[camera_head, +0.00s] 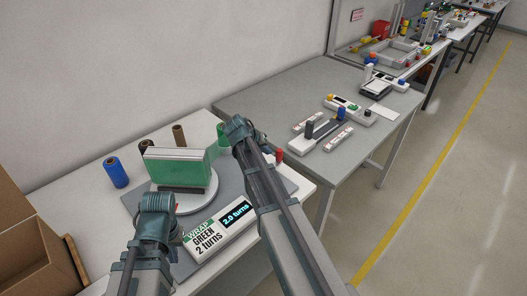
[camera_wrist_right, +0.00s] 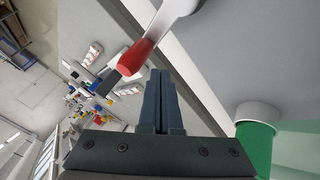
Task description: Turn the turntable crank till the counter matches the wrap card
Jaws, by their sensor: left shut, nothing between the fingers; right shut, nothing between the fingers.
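The turntable (camera_head: 209,196) is a white disc on a grey mat, carrying a green-wrapped block (camera_head: 178,168). The wrap card (camera_head: 205,243) reads "WRAP GREEN 2 turns". The counter (camera_head: 236,213) beside it reads "2.0 turns". The crank's red handle (camera_head: 279,155) shows just right of my right arm; in the right wrist view the red handle (camera_wrist_right: 136,57) sits on a white arm. My right gripper (camera_head: 240,128) is shut and empty; its fingertips (camera_wrist_right: 160,75) are near the handle, seemingly apart from it. My left gripper (camera_head: 157,205) is shut and empty, in front of the turntable.
A green roll (camera_head: 222,134) stands behind the turntable, partly hidden. A blue roll (camera_head: 116,172), a black roll (camera_head: 147,147) and a brown roll (camera_head: 179,135) stand at the back. A cardboard box (camera_head: 35,258) is at left. A second table (camera_head: 290,95) with devices adjoins at right.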

